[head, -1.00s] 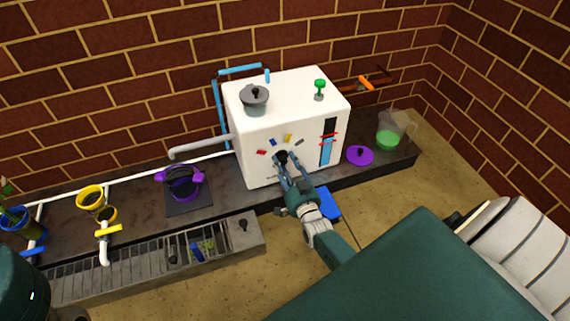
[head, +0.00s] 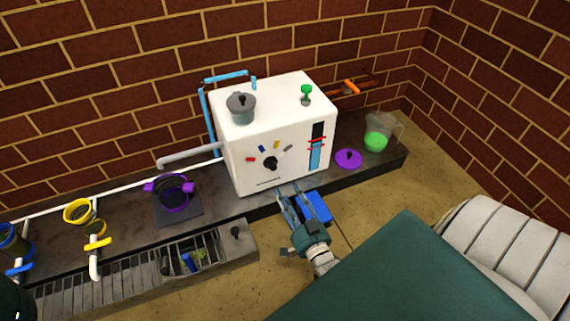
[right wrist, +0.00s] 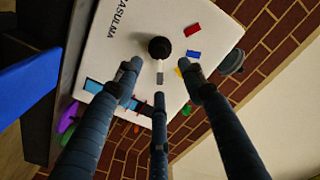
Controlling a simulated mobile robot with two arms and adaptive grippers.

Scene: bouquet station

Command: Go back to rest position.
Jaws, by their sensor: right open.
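My right gripper (head: 288,198) is open and empty. In the head view it is in front of the lower front edge of the white machine (head: 290,165), apart from the dial. The black dial (head: 270,163) sits on the machine's front with red, blue, yellow and grey marks around it. In the right wrist view the spread fingers of my right gripper (right wrist: 160,85) point at the machine front (right wrist: 120,50), with the black dial (right wrist: 159,47) beyond them and its light pointer toward the grey mark. My left gripper is not in view.
A blue block (head: 317,207) is beside my right gripper. On the counter are a purple lid (head: 348,158), a jug with green liquid (head: 377,138) and a purple-handled pot (head: 175,193). A grated trough (head: 130,268) runs along the front left.

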